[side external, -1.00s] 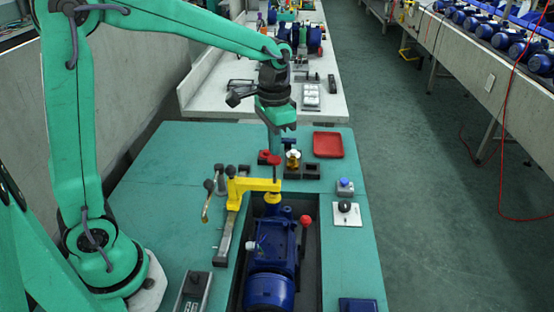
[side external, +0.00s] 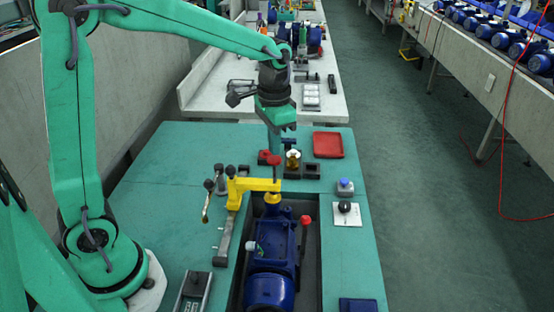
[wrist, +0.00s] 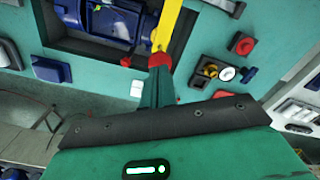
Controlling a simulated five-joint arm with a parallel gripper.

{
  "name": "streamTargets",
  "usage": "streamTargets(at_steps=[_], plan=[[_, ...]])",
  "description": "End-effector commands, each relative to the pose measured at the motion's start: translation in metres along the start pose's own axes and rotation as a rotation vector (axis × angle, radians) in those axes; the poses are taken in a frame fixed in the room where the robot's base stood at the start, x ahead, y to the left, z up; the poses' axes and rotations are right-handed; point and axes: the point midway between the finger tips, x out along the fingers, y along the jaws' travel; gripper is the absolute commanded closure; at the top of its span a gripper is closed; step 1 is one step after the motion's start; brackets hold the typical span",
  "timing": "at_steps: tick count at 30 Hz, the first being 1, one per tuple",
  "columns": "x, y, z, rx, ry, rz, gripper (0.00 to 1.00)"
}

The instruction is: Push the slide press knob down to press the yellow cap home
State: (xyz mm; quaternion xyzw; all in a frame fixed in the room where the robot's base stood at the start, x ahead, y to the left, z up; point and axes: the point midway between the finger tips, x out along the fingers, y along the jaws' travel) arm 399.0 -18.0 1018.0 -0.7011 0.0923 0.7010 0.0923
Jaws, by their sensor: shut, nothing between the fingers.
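The slide press is a yellow arm (side external: 250,185) reaching right over the blue pump (side external: 270,235), which lies in a dark recess in the green bench. Its red knob (side external: 273,160) stands on top of the arm's right end. My gripper (side external: 274,150) is shut and points down at the knob, with its tips at or just above it. In the wrist view the shut fingers (wrist: 157,72) end right by the red knob (wrist: 157,60); contact is unclear. A small yellow piece, perhaps the yellow cap (side external: 272,198), shows below the arm's end; its seating cannot be told.
A red tray (side external: 328,145) and dark blocks, one with a brass part (side external: 292,160), are behind the press. Right are a blue button (side external: 344,187) and a black knob on a white plate (side external: 345,214). A levered clamp (side external: 207,200) stands left.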

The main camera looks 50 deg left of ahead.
Motion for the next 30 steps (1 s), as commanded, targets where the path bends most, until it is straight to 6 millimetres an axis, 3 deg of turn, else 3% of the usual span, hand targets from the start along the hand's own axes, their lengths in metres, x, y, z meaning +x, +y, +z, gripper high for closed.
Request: streamTargets(at_steps=[30], plan=[[0.018,0.0,0.0,0.0,-0.002,0.0,1.0]])
